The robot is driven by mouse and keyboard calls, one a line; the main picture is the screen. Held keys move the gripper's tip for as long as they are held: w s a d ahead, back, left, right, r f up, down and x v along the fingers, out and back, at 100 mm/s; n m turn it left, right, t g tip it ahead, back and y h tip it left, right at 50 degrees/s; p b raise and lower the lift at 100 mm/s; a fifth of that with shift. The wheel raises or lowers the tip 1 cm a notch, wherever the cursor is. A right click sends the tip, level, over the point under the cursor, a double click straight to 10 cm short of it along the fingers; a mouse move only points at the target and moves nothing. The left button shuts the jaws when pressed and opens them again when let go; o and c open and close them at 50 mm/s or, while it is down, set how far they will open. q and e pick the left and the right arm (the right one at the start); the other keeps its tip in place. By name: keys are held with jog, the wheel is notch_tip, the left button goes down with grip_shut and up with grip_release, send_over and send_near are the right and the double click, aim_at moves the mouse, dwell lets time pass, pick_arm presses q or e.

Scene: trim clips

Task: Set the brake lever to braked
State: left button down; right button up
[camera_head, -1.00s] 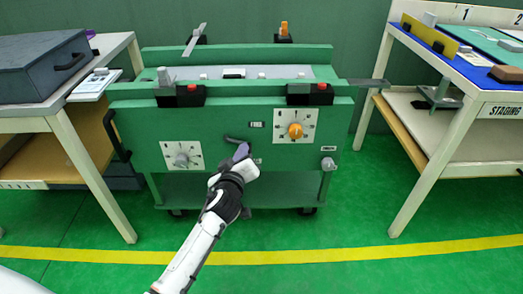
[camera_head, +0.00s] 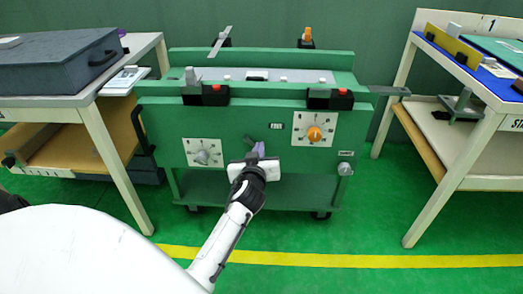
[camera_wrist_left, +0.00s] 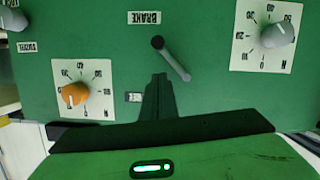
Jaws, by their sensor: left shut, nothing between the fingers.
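The brake lever (camera_wrist_left: 173,60) is a short grey rod with a dark round end, slanting across the green cart front in the left wrist view. That view is upside down: the BRAKE label (camera_wrist_left: 144,17) reads inverted at one side of the lever and a smaller label (camera_wrist_left: 134,97) sits at the other side. In the head view only part of the lever (camera_head: 249,139) shows, just above my left gripper (camera_head: 258,150). My left gripper is shut and empty. Its dark fingers (camera_wrist_left: 158,80) end near the lever; I cannot tell whether they touch it.
The green cart (camera_head: 230,117) carries a grey dial (camera_head: 203,156), an orange dial (camera_head: 314,134) and a grey knob (camera_head: 344,169). Black blocks with red tops sit on its upper edge. A left table (camera_head: 85,102) and a right table (camera_head: 460,80) flank it.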

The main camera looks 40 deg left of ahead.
pick_arm(q)
notch_tip(320, 180, up, 7)
jog(key=p, duration=0.2)
pick_arm(e)
jog(key=shift+s+d+r+m+t+h, duration=0.15)
jog(key=shift+s+d+r+t, duration=0.15)
jog(key=shift+d+r, duration=0.25)
jog(key=shift+s+d+r+m+t+h, duration=0.15)
jog(key=shift+d+r+t, duration=0.2)
jog(key=shift+r, duration=0.3)
pick_arm(q)
jog(key=shift+s, duration=0.1)
